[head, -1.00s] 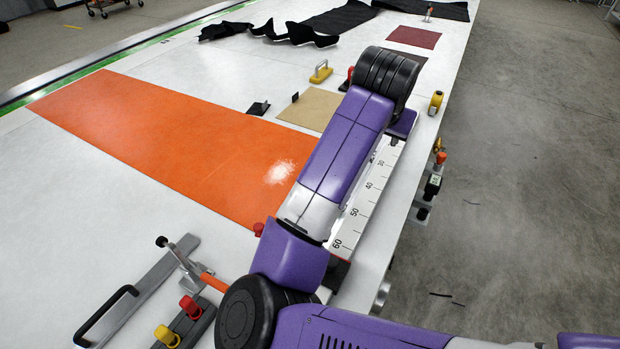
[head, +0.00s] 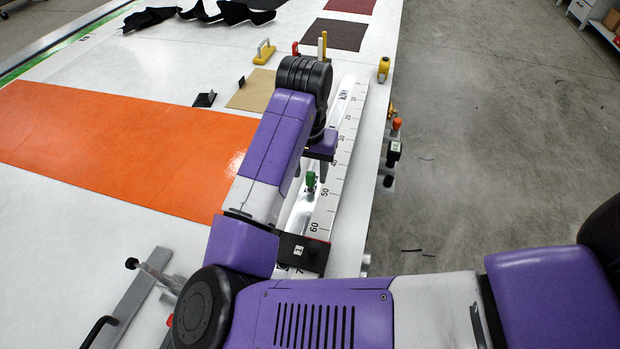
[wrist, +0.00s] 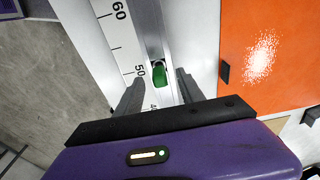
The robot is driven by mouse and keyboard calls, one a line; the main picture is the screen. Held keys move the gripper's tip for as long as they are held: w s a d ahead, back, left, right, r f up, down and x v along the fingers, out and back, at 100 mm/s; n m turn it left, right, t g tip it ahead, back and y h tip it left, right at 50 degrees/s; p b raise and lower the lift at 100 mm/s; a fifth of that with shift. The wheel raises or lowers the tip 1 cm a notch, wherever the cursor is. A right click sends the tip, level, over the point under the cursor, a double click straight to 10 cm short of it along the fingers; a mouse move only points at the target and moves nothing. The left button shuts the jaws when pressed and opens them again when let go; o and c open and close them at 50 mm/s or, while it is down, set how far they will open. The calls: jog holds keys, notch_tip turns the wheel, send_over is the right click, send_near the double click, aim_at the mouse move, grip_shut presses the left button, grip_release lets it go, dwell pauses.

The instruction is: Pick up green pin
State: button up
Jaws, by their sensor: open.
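The green pin (head: 310,180) stands on the metal rail (head: 348,92) beside the ruler scale, near the 50 mark. It also shows in the wrist view (wrist: 159,76), in the rail's groove. My gripper (head: 318,168) points down close over the rail and is partly hidden by my arm. In the wrist view my gripper (wrist: 158,84) is open, with one dark finger on each side of the green pin in the picture. Both fingers look clear of it. How far the fingertips are above it I cannot tell.
An orange sheet (head: 120,138) lies left of the rail. A black block with a knob (head: 303,253) sits at the rail's near end. A yellow-handled tool (head: 264,54) and a tan sheet (head: 252,88) lie farther back. The table's right edge is close to the rail.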

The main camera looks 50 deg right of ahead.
aim_at(310, 185)
jog(key=shift+d+f, duration=0.2)
jog(key=shift+f, duration=1.1)
grip_shut()
jog(key=shift+r, duration=0.15)
